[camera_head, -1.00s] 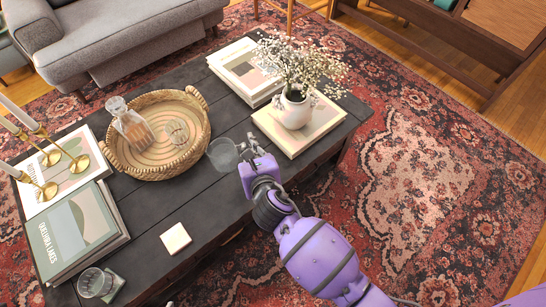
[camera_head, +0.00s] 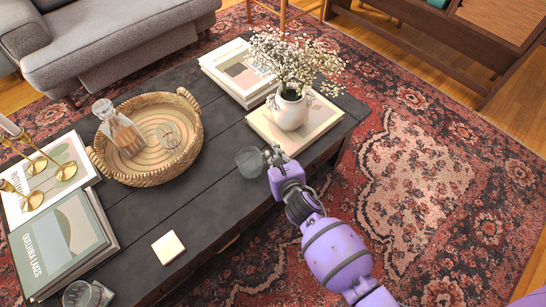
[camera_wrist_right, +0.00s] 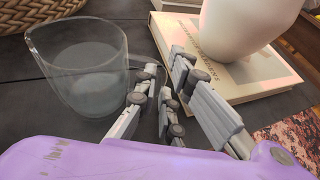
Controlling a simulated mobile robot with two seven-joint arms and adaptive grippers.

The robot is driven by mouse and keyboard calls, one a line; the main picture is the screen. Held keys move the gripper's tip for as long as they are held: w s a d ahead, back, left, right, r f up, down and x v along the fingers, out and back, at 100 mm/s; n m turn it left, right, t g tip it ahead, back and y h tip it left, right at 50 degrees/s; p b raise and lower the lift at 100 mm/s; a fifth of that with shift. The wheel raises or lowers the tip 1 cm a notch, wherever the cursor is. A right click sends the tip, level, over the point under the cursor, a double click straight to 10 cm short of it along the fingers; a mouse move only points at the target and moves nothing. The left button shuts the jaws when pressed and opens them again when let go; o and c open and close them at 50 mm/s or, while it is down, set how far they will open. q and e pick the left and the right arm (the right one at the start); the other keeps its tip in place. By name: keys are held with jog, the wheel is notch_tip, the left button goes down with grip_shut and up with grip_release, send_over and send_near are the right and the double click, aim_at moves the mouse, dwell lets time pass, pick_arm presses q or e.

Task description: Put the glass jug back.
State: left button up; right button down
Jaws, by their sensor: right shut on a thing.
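The clear glass jug (camera_head: 249,161) is at the right front part of the black table, between the woven tray (camera_head: 160,178) and the vase. My right gripper (camera_head: 275,155) is at its right side and shut on its handle. My left gripper is not in view.
The tray holds a stoppered decanter (camera_head: 124,134) and a glass (camera_head: 166,136). A white vase (camera_head: 290,108) with flowers stands on a book (camera_head: 318,127) just beyond the jug. A pale coaster (camera_head: 168,247) lies at the front; the table around it is bare.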

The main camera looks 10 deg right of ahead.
jog(key=shift+f, duration=0.2)
jog(key=c, duration=1.9)
grip_release()
jog(key=shift+o, duration=0.2)
jog(key=shift+f, duration=0.1)
